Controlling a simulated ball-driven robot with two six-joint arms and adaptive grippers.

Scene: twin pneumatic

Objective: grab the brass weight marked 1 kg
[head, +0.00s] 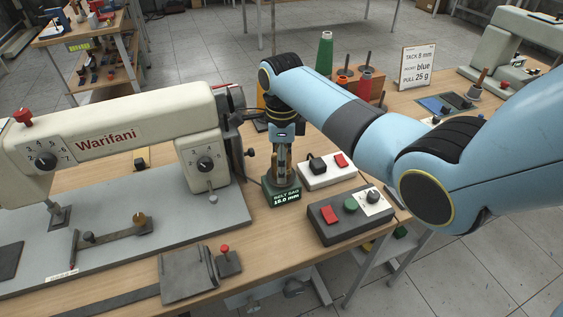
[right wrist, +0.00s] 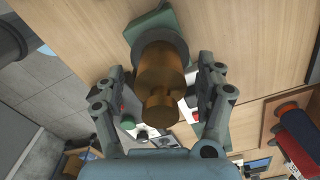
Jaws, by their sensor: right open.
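A brass weight (right wrist: 160,74) with a stepped round body and a knob fills the middle of the right wrist view. It sits on a dark round plate above a green block (right wrist: 150,22). In the head view the block (head: 282,197) reads "BELT SAG 10.0 mm", and the weight (head: 282,172) is mostly hidden by my gripper. No 1 kg mark is legible. My right gripper (right wrist: 162,82) is open, with a finger on each side of the weight; I cannot tell whether they touch it. In the head view it points down over the weight (head: 283,150). My left gripper is not in view.
A cream sewing machine (head: 110,135) marked Warifani stands left of the weight. A dark control box (head: 340,218) and a white switch box (head: 327,172) are close at right. A green thread cone (head: 325,53) stands behind. Bare wooden table (head: 270,250) shows in front.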

